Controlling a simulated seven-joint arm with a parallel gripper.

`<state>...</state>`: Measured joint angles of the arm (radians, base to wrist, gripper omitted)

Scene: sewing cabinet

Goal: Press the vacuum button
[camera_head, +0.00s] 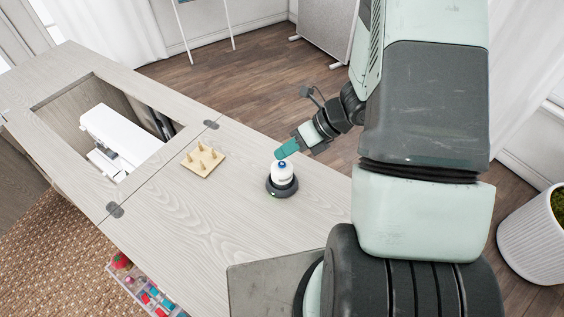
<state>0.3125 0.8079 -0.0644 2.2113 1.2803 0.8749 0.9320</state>
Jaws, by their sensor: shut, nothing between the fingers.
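The vacuum (281,182) is a small white upright body with a blue button (282,164) on its top. It stands on a dark round base (281,190) with a small green light at the front, on the cabinet top. My gripper (279,153) has teal fingers, which are shut and empty. In the picture its fingertips are just above and slightly left of the blue button. From this angle I cannot tell how wide the gap to the button is. The button is partly in view below the fingers.
A small wooden tray with pegs (203,160) sits left of the vacuum. A white sewing machine (120,137) lies in the cabinet's recess at the left. The pale wood top (222,228) in front of the vacuum is clear. A potted plant (535,240) stands at the far right.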

